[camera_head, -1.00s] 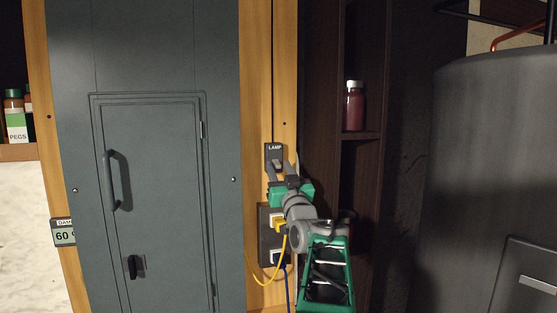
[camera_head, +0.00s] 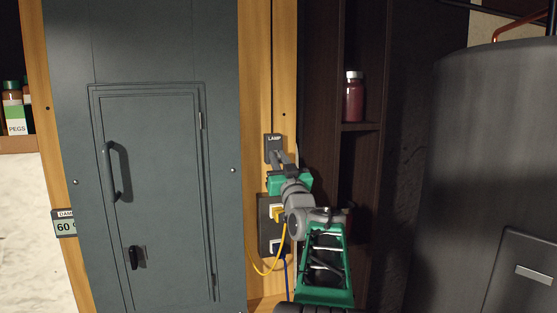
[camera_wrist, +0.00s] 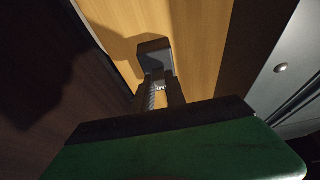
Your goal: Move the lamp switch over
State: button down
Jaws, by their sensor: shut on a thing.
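The lamp switch is a small dark plate (camera_head: 274,142) labelled LAMP, fixed to the wooden post beside the grey metal panel. Its plate also shows in the wrist view (camera_wrist: 155,47), pale label between my fingers. My gripper (camera_head: 280,158) reaches up to the plate from below, with its fingers close together at its lower part. In the wrist view my gripper (camera_wrist: 158,90) has a finger on each side of the switch. It is shut on the switch lever, which the fingers mostly hide, so I cannot tell the lever's position.
A socket plate (camera_head: 264,238) with a yellow cable (camera_head: 264,272) sits just below my gripper. The grey panel door (camera_head: 150,190) is on the left. A dark shelf with a red jar (camera_head: 353,98) and a large grey tank (camera_head: 490,150) stand on the right.

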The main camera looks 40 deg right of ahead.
jog(key=t+b, duration=0.1)
jog(key=b, duration=0.4)
jog(key=f+t+h+b, duration=0.1)
jog(key=b, duration=0.4)
jog(key=shift+w+t+h+b, duration=0.15)
jog(key=shift+t+h+b, duration=0.15)
jog(key=shift+t, duration=0.1)
jog(key=c, duration=1.4)
grip_release()
jog(key=shift+d, duration=0.1)
jog(key=shift+o, duration=0.2)
